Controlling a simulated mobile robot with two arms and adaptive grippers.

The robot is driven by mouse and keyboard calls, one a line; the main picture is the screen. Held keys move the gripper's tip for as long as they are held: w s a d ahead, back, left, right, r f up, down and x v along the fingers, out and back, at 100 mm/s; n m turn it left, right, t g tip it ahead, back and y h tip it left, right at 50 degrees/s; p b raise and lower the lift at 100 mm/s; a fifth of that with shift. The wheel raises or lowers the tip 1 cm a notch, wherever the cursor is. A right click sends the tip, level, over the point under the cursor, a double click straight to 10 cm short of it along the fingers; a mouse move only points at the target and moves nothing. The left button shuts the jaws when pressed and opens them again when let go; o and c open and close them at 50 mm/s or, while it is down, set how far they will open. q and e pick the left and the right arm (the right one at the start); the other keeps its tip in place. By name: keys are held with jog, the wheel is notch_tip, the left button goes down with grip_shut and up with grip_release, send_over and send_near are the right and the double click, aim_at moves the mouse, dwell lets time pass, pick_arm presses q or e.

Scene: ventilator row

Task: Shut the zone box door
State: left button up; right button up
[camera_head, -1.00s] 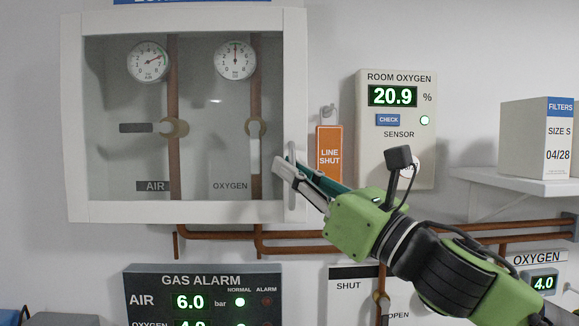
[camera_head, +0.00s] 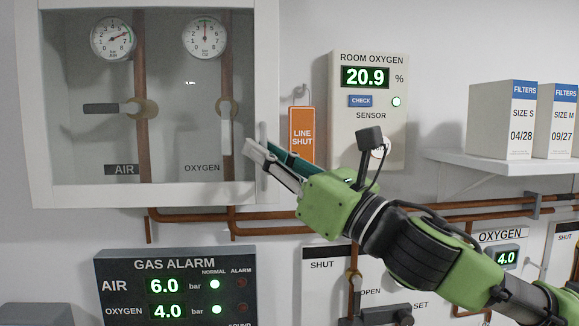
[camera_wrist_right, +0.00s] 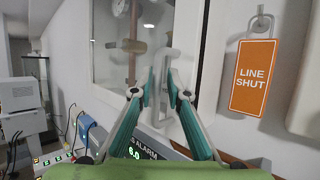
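The zone box (camera_head: 120,196) is a white wall cabinet with a glazed door, at the upper left of the head view. Gauges, pipes and levers show through the glass. The door lies nearly in line with the box; I cannot tell whether a gap remains. A pale upright door handle (camera_head: 262,131) stands on the right frame strip. My right gripper (camera_head: 257,146) is at this handle, partly covering it. In the right wrist view its fingertips (camera_wrist_right: 161,87) are close together, with a narrow pale bar between them, which looks like the handle. My left gripper is not in view.
An orange LINE SHUT tag (camera_head: 301,135) hangs right of the box, beside a room oxygen sensor (camera_head: 367,125). A shelf (camera_head: 500,163) with filter boxes is farther right. The gas alarm panel (camera_head: 176,288) and copper pipes (camera_head: 190,217) are below.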

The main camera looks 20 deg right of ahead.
jog(key=v, duration=1.1)
jog(key=shift+s, duration=0.2)
jog(key=shift+d+f, duration=0.1)
jog(key=shift+d, duration=0.15)
jog(key=shift+a, duration=0.1)
